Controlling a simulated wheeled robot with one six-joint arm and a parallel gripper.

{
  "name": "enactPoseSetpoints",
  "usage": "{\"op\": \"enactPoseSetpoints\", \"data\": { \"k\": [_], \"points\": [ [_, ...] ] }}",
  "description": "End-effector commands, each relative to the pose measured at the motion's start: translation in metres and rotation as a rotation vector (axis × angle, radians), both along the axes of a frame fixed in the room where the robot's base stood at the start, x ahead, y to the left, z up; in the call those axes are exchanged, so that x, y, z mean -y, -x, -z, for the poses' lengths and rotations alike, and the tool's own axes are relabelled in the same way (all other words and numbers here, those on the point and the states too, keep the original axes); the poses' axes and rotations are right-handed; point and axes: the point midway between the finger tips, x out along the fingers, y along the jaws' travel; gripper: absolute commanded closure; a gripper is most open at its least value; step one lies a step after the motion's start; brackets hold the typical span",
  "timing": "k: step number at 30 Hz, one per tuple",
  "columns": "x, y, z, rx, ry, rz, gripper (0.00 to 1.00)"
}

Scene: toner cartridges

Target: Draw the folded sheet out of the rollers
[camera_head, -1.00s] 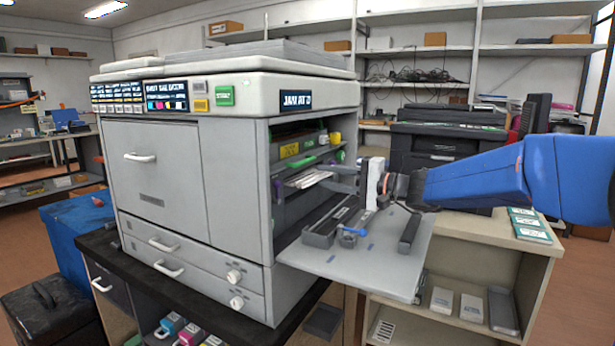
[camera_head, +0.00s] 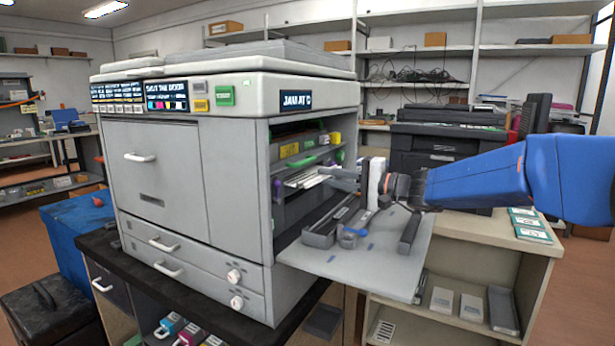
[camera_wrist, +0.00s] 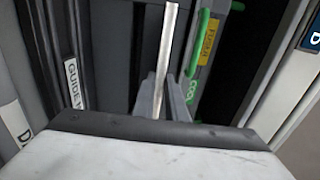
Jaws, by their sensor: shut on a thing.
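The folded sheet (camera_head: 306,178) shows as a pale, pleated strip at the printer's open side in the head view. In the wrist view the sheet (camera_wrist: 167,45) is a narrow light strip seen edge-on, running away from between my fingers. My gripper (camera_head: 330,173) reaches in from the right with its fingers together at the sheet's outer end. In the wrist view my gripper (camera_wrist: 164,100) is shut on the sheet. The rollers are not clearly seen; the sheet's far end lies in the dark opening.
The grey printer (camera_head: 195,180) has its side door (camera_head: 370,265) folded down like a shelf, with dark guide parts on it below my gripper. A green lever (camera_head: 301,161) lies just above the sheet; it also shows in the wrist view (camera_wrist: 200,60). A yellow label (camera_wrist: 207,42) is beside it.

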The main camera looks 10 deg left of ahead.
Motion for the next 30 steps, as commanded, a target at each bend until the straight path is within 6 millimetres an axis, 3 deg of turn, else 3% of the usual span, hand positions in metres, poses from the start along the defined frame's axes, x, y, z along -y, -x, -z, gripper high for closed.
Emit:
{"op": "enactPoseSetpoints", "data": {
  "k": [30],
  "points": [
    [0.031, 0.011, 0.001, -0.001, 0.001, 0.002, 0.95]
  ]
}}
